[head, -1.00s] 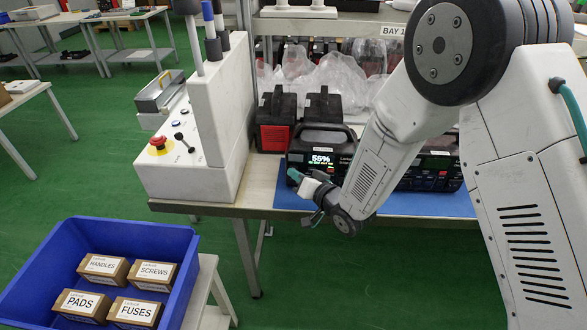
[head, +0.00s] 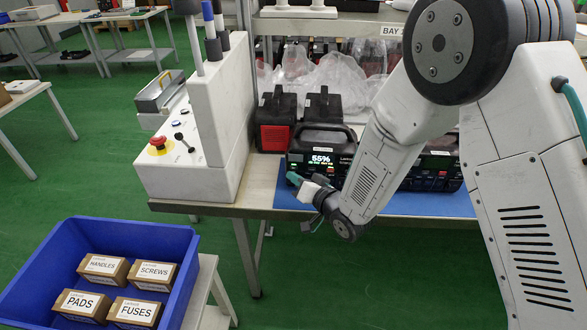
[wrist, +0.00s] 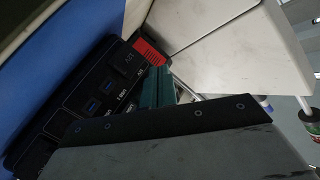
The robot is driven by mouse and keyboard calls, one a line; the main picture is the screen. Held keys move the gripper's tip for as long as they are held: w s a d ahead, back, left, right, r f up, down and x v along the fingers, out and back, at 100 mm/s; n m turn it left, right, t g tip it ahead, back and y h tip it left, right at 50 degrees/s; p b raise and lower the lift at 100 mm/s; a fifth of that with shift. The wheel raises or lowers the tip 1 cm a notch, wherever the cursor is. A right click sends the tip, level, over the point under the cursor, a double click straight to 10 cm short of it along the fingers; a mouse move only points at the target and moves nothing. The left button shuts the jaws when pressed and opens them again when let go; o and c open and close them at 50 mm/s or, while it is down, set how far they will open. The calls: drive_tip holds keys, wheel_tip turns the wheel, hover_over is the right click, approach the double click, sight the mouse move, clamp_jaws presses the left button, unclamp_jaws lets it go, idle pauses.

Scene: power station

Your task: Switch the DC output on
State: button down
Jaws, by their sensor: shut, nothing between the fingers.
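A black power station (head: 320,141) with a lit display reading 55% stands on the blue mat (head: 286,197). In the wrist view its dark front panel (wrist: 72,102) runs diagonally, with blue USB ports, small white labels and a red part at the upper end. My gripper (head: 291,178) has teal fingertips and is in front of the panel's lower left. It is shut and empty. In the wrist view the teal fingers (wrist: 158,88) overlap part of the panel; I cannot tell whether they touch it. The DC switch cannot be made out.
A second black unit (head: 441,172) stands to the right, partly behind my arm. A white control console (head: 208,160) with a red emergency button stands at left. Black and red units (head: 276,118) stand behind. A blue bin (head: 185,262) with labelled boxes is at lower left.

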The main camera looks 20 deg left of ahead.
drive_tip(key=s+d, duration=0.1)
drive_tip(key=s, duration=0.5)
idle(0.3)
idle(0.5)
